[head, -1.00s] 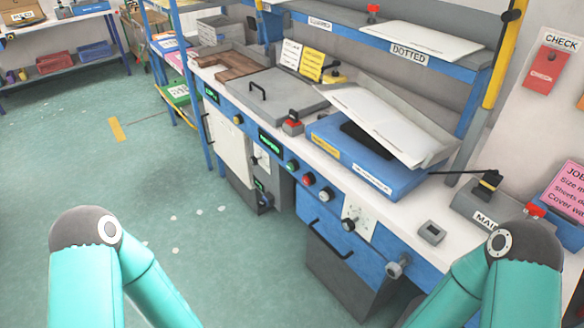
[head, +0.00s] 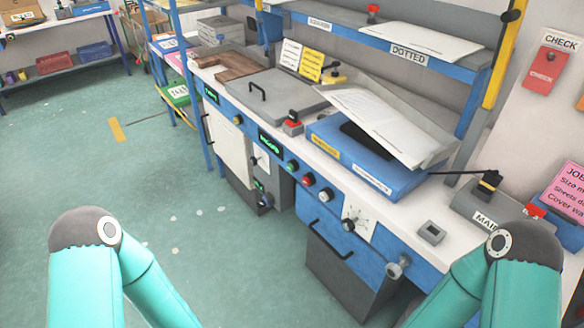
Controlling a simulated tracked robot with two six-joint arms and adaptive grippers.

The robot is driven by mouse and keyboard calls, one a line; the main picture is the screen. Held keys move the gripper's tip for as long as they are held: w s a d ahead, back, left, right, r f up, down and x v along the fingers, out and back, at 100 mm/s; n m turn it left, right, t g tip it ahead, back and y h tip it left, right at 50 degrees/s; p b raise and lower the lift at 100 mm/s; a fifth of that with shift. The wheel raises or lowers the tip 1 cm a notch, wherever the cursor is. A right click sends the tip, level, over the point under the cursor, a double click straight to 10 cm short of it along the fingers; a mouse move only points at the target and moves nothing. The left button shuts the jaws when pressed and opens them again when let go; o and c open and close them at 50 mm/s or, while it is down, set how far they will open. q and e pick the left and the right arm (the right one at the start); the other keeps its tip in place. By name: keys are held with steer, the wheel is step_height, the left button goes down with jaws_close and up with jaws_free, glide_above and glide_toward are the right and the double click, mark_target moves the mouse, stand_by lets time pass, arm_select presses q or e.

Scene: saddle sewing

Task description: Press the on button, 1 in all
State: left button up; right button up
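A row of controls runs along the blue front edge of the bench in the head view. A green button (head: 292,166) sits just right of a lit green display (head: 270,144). Another small red button stands on a block (head: 292,122) on the bench top. Both my grippers are out of view. Only teal arm links show at the bottom left and bottom right, apart from the bench.
A blue box (head: 372,178) with a tilted white panel (head: 385,122) stands on the bench. A grey lidded unit (head: 262,92) with a handle is left of it. A blue drawer (head: 330,240) and a valve knob (head: 398,266) stick out below. The green floor (head: 130,190) at left is mostly clear.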

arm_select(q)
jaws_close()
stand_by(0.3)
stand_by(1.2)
